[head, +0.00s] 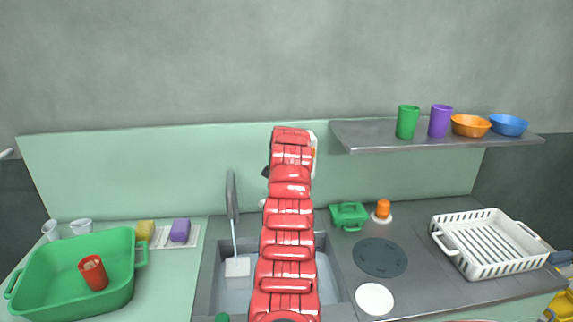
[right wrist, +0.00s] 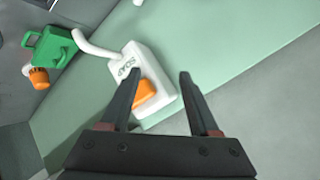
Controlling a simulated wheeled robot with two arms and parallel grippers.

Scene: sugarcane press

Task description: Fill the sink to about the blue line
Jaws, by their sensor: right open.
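The grey sink (head: 335,290) is set in the counter and its middle is hidden behind my red right arm. A dark faucet (head: 231,195) stands at its back left, with a thin pale stream below it reaching a pale square patch (head: 237,267) in the basin. I see no blue line. My right gripper (right wrist: 160,74) is open and empty in the right wrist view. My left gripper is out of view.
Right of the sink are a green box (head: 349,215), an orange-topped item (head: 383,209) and a white dish rack (head: 490,265). A green tub (head: 120,260) holding a red cup (head: 93,272) is at left. A shelf (head: 385,135) overhangs at right.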

